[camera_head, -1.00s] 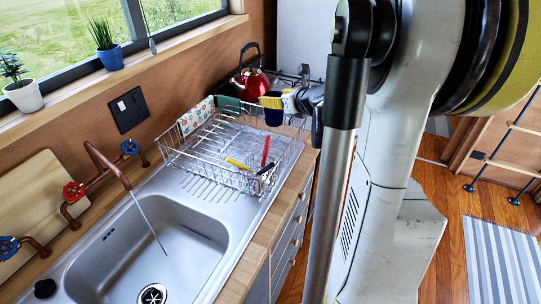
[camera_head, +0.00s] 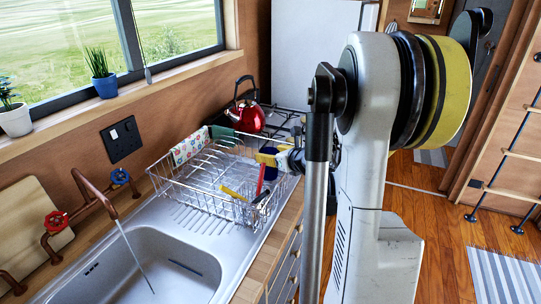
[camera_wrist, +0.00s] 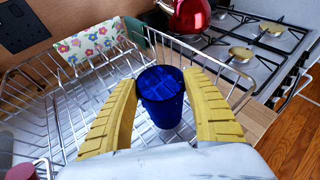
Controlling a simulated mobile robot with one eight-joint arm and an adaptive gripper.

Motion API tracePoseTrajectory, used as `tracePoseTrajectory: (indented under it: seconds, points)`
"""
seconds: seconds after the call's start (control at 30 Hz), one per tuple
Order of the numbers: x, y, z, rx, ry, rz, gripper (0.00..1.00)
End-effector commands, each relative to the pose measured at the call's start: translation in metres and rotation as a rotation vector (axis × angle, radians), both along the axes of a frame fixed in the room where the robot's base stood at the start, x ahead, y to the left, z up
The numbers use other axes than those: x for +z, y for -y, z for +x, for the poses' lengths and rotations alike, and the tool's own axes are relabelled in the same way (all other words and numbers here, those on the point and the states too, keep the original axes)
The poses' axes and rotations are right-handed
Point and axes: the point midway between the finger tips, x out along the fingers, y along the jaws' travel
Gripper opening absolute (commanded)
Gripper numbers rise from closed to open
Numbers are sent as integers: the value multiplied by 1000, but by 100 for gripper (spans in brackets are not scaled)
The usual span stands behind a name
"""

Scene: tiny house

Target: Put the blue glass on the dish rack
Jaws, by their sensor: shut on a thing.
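The blue glass (camera_wrist: 161,97) is upright between the two yellow fingers of my gripper (camera_wrist: 160,88) in the wrist view. My gripper is shut on it. The wire dish rack (camera_wrist: 75,115) lies beneath and around it; the glass is near the rack's stove-side end. Whether its base touches the wires cannot be told. In the head view, the blue glass (camera_head: 269,173) and my gripper (camera_head: 268,158) show small at the far right part of the dish rack (camera_head: 195,192), partly hidden by the fingers.
A flowered cloth (camera_wrist: 88,40) hangs on the wall-side rim. A red kettle (camera_wrist: 190,15) sits on the stove (camera_wrist: 255,45) beyond. The sink (camera_head: 150,265) is in front, its tap running.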

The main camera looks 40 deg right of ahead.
Motion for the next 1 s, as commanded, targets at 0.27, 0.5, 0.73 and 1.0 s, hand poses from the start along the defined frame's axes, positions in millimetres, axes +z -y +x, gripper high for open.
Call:
tracePoseTrajectory:
  seconds: [0.27,0.5,0.73,1.0]
  points:
    - [-2,0,0,0,0,0,78]
    - [2,0,0,0,0,0,78]
    - [19,-7,-37,-4,0,1,78]
    - [41,-18,-89,-3,0,0,78]
